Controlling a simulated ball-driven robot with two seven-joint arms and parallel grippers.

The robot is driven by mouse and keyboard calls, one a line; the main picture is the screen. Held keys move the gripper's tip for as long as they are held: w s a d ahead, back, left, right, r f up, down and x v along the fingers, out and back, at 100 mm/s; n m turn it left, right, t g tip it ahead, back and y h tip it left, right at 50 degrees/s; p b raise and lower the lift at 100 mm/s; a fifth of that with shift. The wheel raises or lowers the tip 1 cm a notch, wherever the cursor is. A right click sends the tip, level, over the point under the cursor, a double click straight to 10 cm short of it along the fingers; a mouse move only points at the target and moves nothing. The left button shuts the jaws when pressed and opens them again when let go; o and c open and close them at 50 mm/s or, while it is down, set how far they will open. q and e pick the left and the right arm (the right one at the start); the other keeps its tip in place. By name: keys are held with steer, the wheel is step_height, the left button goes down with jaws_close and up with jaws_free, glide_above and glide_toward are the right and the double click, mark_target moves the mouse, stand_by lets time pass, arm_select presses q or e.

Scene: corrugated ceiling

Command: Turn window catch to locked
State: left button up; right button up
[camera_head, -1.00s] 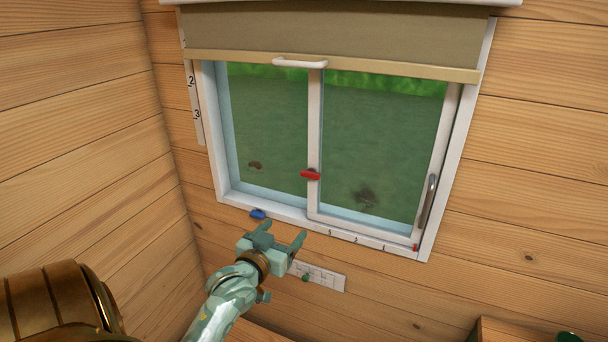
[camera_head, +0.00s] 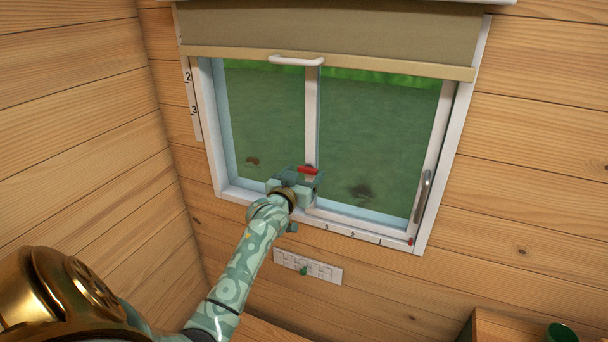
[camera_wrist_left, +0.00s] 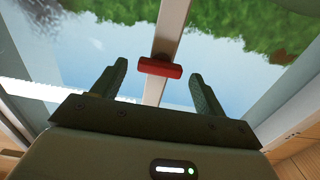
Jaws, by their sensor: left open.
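The window catch is a small red lever (camera_head: 308,170) on the middle upright bar of the sliding window (camera_head: 380,130). It lies roughly crosswise to the bar. In the left wrist view the red catch (camera_wrist_left: 160,68) sits between the fingertips, with a gap on both sides. My left gripper (camera_head: 306,176) is open in front of the catch and hides part of the bar below it. Its two fingers (camera_wrist_left: 157,80) show apart in the wrist view. I cannot tell the depth left between fingertips and catch. My right gripper is not in view.
A rolled-down blind with a white handle (camera_head: 295,61) covers the window's top. A grey pull handle (camera_head: 423,196) is on the right frame. A switch plate (camera_head: 308,266) is on the wall below. A green cup (camera_head: 561,332) stands at the lower right.

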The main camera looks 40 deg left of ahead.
arm_select(q)
steer(key=shift+w+a, duration=0.1)
steer(key=shift+w, duration=0.15)
steer(key=c, duration=1)
